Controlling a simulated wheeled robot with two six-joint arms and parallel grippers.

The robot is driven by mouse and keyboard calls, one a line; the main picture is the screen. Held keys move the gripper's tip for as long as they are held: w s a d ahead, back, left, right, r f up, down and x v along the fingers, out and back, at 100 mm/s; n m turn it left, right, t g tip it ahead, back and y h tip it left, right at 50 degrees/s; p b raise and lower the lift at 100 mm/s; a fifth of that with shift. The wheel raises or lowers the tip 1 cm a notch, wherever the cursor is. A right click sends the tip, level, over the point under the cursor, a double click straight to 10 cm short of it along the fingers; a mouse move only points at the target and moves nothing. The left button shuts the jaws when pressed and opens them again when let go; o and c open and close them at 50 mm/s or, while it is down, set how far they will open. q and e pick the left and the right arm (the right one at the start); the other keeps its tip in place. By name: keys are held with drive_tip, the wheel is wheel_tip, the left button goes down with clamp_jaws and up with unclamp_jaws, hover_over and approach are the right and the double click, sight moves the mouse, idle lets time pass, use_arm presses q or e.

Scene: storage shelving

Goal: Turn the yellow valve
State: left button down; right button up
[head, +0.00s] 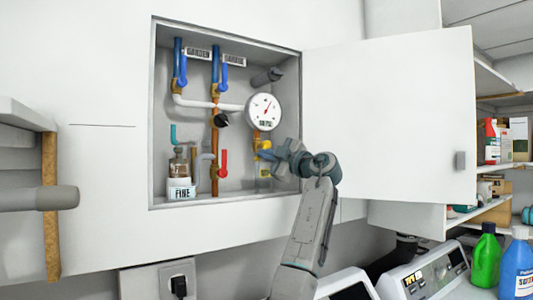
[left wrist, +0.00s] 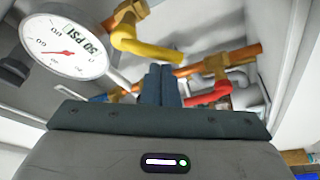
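The yellow valve (head: 265,146) is on the pipework at the right side of an open wall cabinet, below the pressure gauge (head: 263,111). In the left wrist view its yellow handle (left wrist: 150,46) shows above and beyond the fingertips, on a brass fitting. My left gripper (head: 277,154) reaches into the cabinet right beside the valve and partly covers it in the head view. In the left wrist view its two fingers (left wrist: 161,84) are together with nothing seen between them. I cannot tell whether they touch the handle. My right gripper is not in view.
The cabinet door (head: 390,115) stands open to the right, close to my arm. A red valve handle (head: 223,163), a labelled bottle (head: 180,175) and blue-handled pipes (head: 179,60) crowd the cabinet. Shelves and detergent bottles (head: 485,258) are at the right.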

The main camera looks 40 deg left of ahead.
use_arm(q)
drive_tip(key=n, duration=0.1)
drive_tip(key=n+p, duration=0.1)
drive_tip(key=n, duration=0.1)
drive_tip(key=w+f+n+g+h, duration=0.1)
drive_tip(key=shift+w+d+p, duration=0.1)
drive_tip(key=shift+d+p, duration=0.15)
drive_tip(key=shift+p, duration=0.1)
drive_tip(key=shift+w, duration=0.15)
idle(1.5)
drive_tip(key=shift+f, duration=0.1)
